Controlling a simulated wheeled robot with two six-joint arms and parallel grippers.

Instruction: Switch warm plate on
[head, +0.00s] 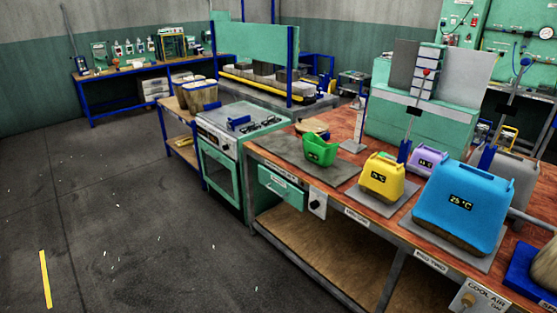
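I cannot tell for sure which item is the warm plate, as most labels on the bench edge are too small to read. A flat grey plate (282,146) lies at the left end of the red-brown bench top, with a green open container (320,151) on it. Below the bench's front edge, a white panel with a dark knob (317,204) faces out; its setting is not readable. Neither of my grippers is in view.
A yellow container (381,178) and a larger blue one (463,208), with small displays, stand on grey pads along the bench; a lilac one (427,161) is behind. A green stove (222,176) adjoins the bench's left end. The floor (120,200) at left is mostly clear.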

